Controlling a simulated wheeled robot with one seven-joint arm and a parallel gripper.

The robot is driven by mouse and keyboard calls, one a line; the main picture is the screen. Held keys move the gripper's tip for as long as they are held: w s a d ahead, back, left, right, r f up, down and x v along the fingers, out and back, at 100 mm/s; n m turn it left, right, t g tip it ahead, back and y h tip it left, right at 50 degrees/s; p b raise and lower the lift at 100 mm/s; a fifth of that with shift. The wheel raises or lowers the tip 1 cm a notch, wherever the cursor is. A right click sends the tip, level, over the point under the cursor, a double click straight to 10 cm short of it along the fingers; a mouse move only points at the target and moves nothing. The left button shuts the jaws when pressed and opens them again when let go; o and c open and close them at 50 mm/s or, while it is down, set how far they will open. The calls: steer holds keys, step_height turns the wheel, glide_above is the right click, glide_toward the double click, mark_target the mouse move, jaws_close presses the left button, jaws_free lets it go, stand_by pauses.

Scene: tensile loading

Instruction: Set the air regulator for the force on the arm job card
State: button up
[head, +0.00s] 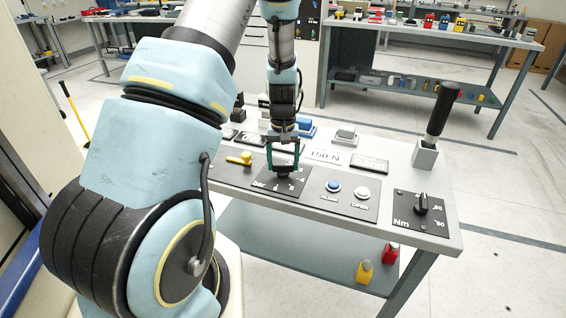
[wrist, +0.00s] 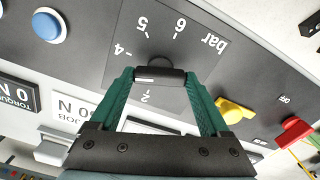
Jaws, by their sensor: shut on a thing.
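The air regulator is a black knob (wrist: 160,72) on a dark dial plate (wrist: 203,60) marked in bar. The figures 2, 4, 5 and 6 show upside down or tilted in the wrist view. My gripper (wrist: 159,78) has its green fingers shut on the knob from both sides. In the head view my gripper (head: 284,170) points down over the dial plate (head: 268,184) and hides most of the knob. A short pale mark shows on the knob, but I cannot tell which figure it points to. A white card (head: 325,156) reading "150 N" stands behind the panel.
A yellow lever (head: 240,158) is left of the dial. A blue button (head: 333,186) and a white button (head: 362,193) are right of it, then an Nm dial (head: 421,203). A black-handled tool (head: 437,115) stands upright at the right. A red switch (wrist: 294,132) shows in the wrist view.

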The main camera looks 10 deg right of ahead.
mark_target(283, 164)
steer(key=shift+n, duration=0.6)
steer(key=o, duration=1.2)
step_height(283, 164, up, 11)
steer(key=shift+f+b, duration=0.1)
steer(key=shift+b, duration=0.85)
